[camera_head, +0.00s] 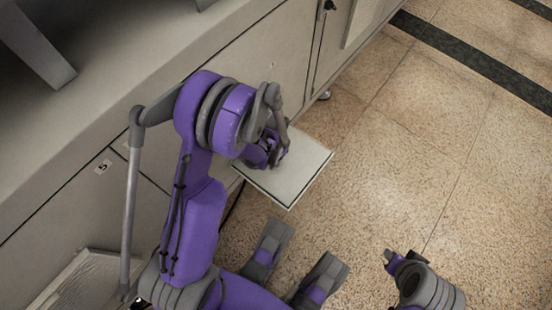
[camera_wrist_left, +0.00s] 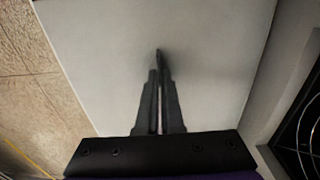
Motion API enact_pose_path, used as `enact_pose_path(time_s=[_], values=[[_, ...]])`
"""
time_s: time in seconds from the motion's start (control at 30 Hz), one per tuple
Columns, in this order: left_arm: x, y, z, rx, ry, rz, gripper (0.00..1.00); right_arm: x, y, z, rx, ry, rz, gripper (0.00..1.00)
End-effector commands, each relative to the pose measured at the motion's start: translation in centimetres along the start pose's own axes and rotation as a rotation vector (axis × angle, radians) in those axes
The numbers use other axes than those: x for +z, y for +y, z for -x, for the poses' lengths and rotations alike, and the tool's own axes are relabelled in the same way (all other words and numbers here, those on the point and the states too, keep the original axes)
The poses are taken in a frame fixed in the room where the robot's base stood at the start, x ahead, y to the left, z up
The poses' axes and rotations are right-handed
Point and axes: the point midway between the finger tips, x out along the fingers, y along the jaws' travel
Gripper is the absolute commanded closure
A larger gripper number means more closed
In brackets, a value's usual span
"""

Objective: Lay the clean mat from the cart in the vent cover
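A pale flat square panel (camera_head: 300,165) with a thin dark edge lies by the cabinet front, below my left gripper (camera_head: 279,155). In the left wrist view the pale surface (camera_wrist_left: 215,60) fills most of the picture, and the left fingers (camera_wrist_left: 159,58) point at it with their tips together. Nothing shows between them. I cannot tell whether the tips touch the surface, or whether it is the mat, the vent cover or both. My right gripper (camera_head: 391,260) is at the lower right, over the floor; its finger opening is unclear. No cart is recognisable.
A grey cabinet row (camera_head: 225,80) runs along the left. A dark recess with round wire rings (camera_wrist_left: 300,135) shows beside the panel in the left wrist view. A pale ribbed framed piece (camera_head: 88,280) is at the lower left. The tiled floor (camera_head: 450,140) is clear at right.

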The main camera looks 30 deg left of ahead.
Motion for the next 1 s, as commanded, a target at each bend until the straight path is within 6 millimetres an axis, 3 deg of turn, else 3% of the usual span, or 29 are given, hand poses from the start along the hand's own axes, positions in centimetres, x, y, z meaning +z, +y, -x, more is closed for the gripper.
enact_pose_path(time_s=[0.93, 1.0], values=[[0.0, 0.0, -1.2, 0.000, 0.000, 0.000, 1.00, 0.1, 0.0, -0.8, 0.000, 0.001, 0.000, 0.66], [0.0, 0.0, -1.2, 0.000, 0.000, 0.000, 0.84, 0.1, 0.0, -0.8, 0.000, 0.001, 0.000, 0.66]])
